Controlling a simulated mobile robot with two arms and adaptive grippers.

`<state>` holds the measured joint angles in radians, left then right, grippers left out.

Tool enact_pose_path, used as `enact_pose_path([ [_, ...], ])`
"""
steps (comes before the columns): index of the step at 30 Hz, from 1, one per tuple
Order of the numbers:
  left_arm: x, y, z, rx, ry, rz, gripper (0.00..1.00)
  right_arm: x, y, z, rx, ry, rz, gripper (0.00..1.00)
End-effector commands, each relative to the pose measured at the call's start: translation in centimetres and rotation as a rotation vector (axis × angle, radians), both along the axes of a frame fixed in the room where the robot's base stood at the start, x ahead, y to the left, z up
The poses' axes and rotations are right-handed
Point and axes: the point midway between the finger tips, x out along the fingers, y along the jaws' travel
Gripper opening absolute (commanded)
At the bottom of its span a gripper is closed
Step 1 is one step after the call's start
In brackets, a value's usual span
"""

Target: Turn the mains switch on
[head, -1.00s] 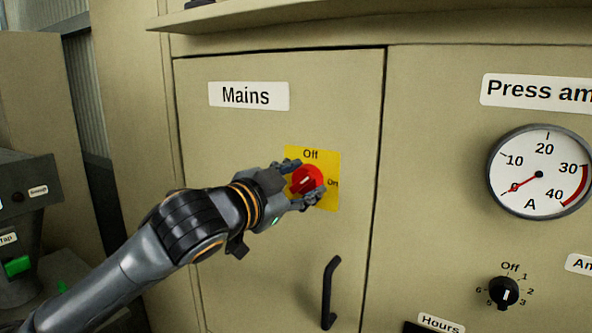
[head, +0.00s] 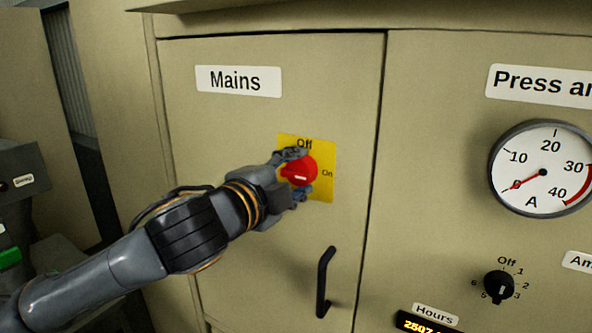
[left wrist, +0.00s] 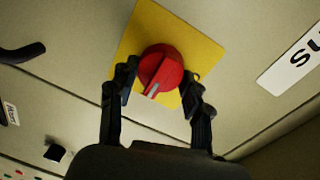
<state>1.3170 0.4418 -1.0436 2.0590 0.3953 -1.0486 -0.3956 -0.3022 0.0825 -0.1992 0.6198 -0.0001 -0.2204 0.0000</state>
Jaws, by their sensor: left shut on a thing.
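The mains switch is a red round knob (head: 302,170) on a yellow plate (head: 325,191), marked Off at the top and On at the right. Its pale mark looks nearly level in the head view, lying more along the On direction than towards Off. My left gripper (head: 297,174) is shut on the knob, one finger above and one below. In the left wrist view the knob (left wrist: 161,66) sits between the two fingertips (left wrist: 160,80), with the pale mark on its lower side. The fingers hide part of the knob's edge. My right gripper is not in view.
The Mains label (head: 238,81) is on the cabinet door above left of the plate. A black door handle (head: 325,282) stands out below the switch. A dial gauge (head: 543,170) and a black rotary knob (head: 499,285) are on the panel to the right.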

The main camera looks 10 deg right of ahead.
Motion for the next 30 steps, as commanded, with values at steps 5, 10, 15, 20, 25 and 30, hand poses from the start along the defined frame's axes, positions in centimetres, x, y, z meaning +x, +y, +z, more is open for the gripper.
enact_pose_path([
  [5,0.07,0.08,0.13,0.024,-0.021,0.003,0.0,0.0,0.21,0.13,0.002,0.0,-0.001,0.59],
  [10,0.07,0.07,0.12,0.031,-0.026,0.003,0.0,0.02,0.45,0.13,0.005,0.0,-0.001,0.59],
  [15,0.06,0.07,0.13,0.03,-0.027,0.003,0.0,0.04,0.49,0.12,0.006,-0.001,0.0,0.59],
  [20,0.06,0.06,0.14,0.03,-0.027,0.003,0.63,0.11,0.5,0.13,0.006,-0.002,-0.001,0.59],
  [25,0.03,0.03,0.08,0.029,-0.024,0.001,0.72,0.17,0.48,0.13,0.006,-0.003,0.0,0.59],
  [30,-0.01,0.01,0.04,0.028,-0.022,0.0,0.72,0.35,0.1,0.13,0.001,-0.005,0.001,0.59],
])
